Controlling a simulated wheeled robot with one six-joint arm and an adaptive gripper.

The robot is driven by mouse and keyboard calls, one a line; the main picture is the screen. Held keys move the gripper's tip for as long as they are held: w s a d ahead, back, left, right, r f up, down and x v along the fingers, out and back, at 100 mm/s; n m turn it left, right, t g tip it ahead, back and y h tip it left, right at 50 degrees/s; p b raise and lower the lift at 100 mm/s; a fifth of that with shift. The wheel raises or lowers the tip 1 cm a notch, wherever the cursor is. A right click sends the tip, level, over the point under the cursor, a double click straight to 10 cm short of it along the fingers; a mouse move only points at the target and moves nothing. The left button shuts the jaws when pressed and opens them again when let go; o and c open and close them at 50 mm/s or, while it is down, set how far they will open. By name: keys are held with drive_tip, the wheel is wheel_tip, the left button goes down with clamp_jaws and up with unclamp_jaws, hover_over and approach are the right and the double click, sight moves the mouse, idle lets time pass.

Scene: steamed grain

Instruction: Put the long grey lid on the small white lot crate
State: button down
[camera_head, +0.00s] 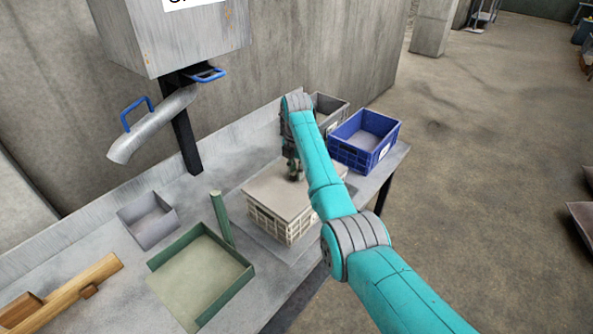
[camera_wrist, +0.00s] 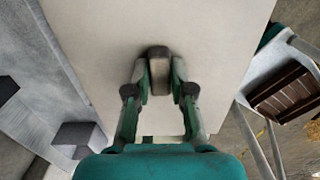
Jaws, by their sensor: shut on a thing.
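The long grey lid (camera_head: 268,194) lies flat over the small white lot crate (camera_head: 284,227), covering its top, in the head view. I cannot tell whether it rests fully on the rim or hangs just above it. My gripper (camera_head: 295,172) points down at the lid's middle. In the wrist view my gripper (camera_wrist: 158,80) is shut on the dark knob (camera_wrist: 157,55) of the lid, whose pale top (camera_wrist: 95,35) fills the middle. The crate's opening is hidden under the lid, and my arm hides the lid's right part.
A green tray (camera_head: 243,283) stands left of the crate, with a small grey bin (camera_head: 148,220) behind it. A blue crate (camera_head: 366,139) and a grey crate (camera_head: 329,107) stand at the bench's far end. A metal chute (camera_head: 150,125) overhangs the bench's back left.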

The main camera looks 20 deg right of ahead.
drive_tip(key=shift+f, duration=0.4)
idle(0.4)
drive_tip(key=c, duration=0.9)
unclamp_jaws()
